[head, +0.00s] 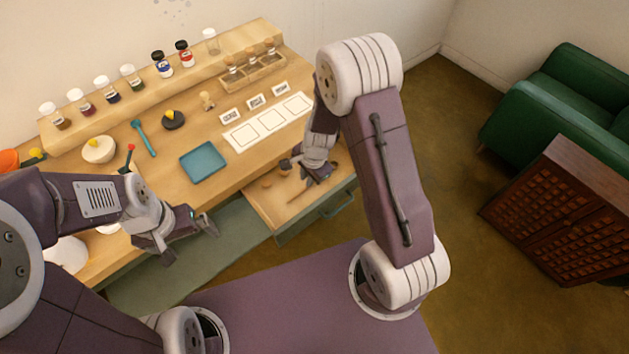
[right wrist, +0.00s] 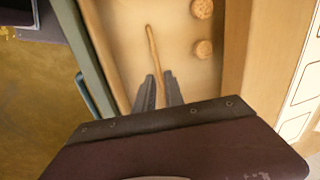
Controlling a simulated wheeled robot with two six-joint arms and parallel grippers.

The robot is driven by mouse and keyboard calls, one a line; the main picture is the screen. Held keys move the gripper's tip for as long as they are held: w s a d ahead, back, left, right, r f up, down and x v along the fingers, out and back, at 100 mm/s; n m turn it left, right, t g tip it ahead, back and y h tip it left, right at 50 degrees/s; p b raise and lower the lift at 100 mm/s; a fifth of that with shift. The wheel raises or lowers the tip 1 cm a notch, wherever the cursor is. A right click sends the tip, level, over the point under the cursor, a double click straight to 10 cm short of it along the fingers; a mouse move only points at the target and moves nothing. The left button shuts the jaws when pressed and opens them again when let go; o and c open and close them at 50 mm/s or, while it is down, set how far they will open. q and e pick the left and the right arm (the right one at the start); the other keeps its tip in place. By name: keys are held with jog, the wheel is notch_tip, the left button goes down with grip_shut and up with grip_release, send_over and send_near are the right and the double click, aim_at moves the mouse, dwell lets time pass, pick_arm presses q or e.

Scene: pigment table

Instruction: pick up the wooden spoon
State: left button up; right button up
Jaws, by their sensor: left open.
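The wooden spoon (head: 298,194) lies in the open drawer (head: 262,207), its thin handle showing in the right wrist view (right wrist: 153,48). My right gripper (head: 309,180) is over the drawer, pointing down. In the right wrist view its two fingers (right wrist: 159,90) are apart, one on each side of the spoon, with a small gap visible. I cannot tell how far above the drawer floor the fingertips are. The far end of the spoon is hidden behind the gripper body. My left gripper (head: 208,228) is open and empty in front of the table's left part.
Two round corks (right wrist: 202,48) lie beside the spoon in the drawer, close to its side wall. The tabletop above holds a teal tray (head: 203,162), a white card sheet (head: 268,123), bowls and a rack of jars. A dark wooden cabinet (head: 565,215) stands at right.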

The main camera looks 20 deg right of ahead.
aim_at(305, 188)
jog(key=shift+w+f, duration=0.1)
jog(key=shift+f, duration=0.65)
jog(key=f+b, duration=0.3)
jog(key=f, duration=0.1)
jog(key=shift+w+a, duration=0.1)
jog(key=shift+a, duration=0.2)
jog(key=shift+w+f, duration=0.1)
jog(key=shift+w, duration=0.05)
grip_shut()
jog(key=shift+r, duration=0.2)
